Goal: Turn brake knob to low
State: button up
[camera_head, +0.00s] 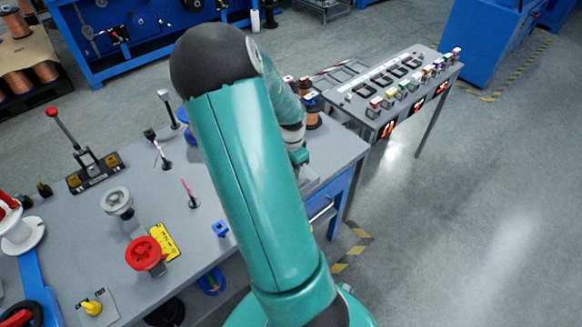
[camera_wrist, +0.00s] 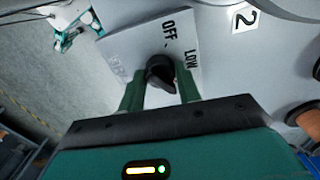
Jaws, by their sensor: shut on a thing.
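The black brake knob (camera_wrist: 160,74) sits on a light grey dial plate (camera_wrist: 125,45) in the wrist view. The plate reads OFF at the top and LOW to the right. A third label at the left is too faint to read. My gripper (camera_wrist: 159,84) has its two green fingers on either side of the knob, shut on it. I cannot tell for certain which label the knob points to. In the head view my arm hides the knob and the gripper's fingers.
The grey workbench (camera_head: 215,255) carries a red knob (camera_head: 146,254), a red-handled lever (camera_head: 72,135) and a yellow knob (camera_head: 92,307). A copper spool (camera_wrist: 303,116) is near the gripper at right. A button console (camera_head: 400,85) stands beyond, with clear floor at right.

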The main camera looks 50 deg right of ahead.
jog(key=n, duration=0.5)
jog(key=shift+n, duration=0.3)
jog(key=n, duration=0.5)
jog(key=shift+n, duration=0.3)
jog(key=o, duration=1)
jog(key=shift+c, duration=0.2)
notch_tip(320, 180, up, 14)
jog(key=shift+s+f, duration=0.1)
dwell(0.4)
